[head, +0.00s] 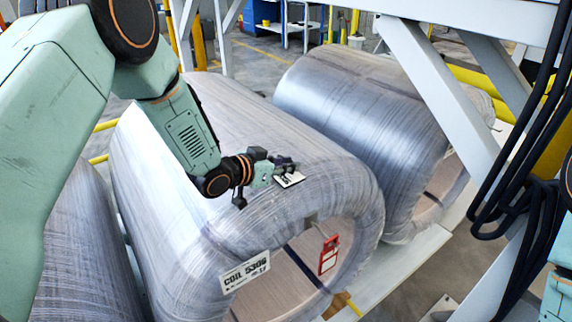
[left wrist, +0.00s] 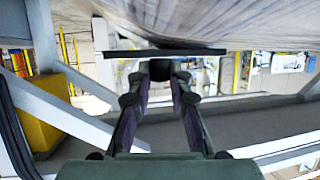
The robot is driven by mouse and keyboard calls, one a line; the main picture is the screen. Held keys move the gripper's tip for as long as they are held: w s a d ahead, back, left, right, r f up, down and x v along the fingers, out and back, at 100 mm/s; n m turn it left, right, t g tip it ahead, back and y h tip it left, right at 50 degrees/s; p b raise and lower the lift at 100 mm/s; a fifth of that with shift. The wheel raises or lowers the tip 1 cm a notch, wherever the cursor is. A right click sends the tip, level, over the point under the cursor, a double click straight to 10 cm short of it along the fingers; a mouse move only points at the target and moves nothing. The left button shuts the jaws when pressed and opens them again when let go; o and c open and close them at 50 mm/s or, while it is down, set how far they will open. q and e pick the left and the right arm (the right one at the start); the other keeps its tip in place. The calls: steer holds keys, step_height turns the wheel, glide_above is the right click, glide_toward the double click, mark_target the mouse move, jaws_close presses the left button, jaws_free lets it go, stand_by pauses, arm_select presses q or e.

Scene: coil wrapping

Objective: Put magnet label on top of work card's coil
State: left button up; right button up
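The magnet label (head: 290,180) is a small white plate with black marks, at the fingertips of my left gripper (head: 272,168), over the top of the middle coil (head: 300,205). In the left wrist view the label (left wrist: 165,52) is a thin dark plate seen edge-on. The left gripper's fingers (left wrist: 160,85) close around a dark knob under it. The coil surface (left wrist: 230,25) is very near the plate; I cannot tell if they touch. A red work card (head: 329,255) hangs at this coil's front opening. My right gripper is not in view.
A white sign (head: 246,272) reading "COIL 5306" is on the middle coil's front edge. Another wrapped coil (head: 370,110) stands at right and one (head: 75,255) at left. White frame beams (head: 440,90) and black cables (head: 515,150) are at right.

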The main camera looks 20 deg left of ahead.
arm_select(q)
steer(key=shift+o, duration=0.8)
steer(key=o, duration=0.3)
steer(key=shift+s+a+r, duration=0.1)
steer(key=shift+s+a, duration=0.25)
steer(key=shift+a, duration=0.1)
steer(key=shift+w+d, duration=0.2)
steer(key=shift+d, duration=0.1)
steer(key=p+v, duration=0.1)
steer(key=v, duration=0.9)
steer(key=shift+w+a+p, duration=0.1)
steer(key=shift+p, duration=0.2)
steer(key=shift+v, duration=1.15)
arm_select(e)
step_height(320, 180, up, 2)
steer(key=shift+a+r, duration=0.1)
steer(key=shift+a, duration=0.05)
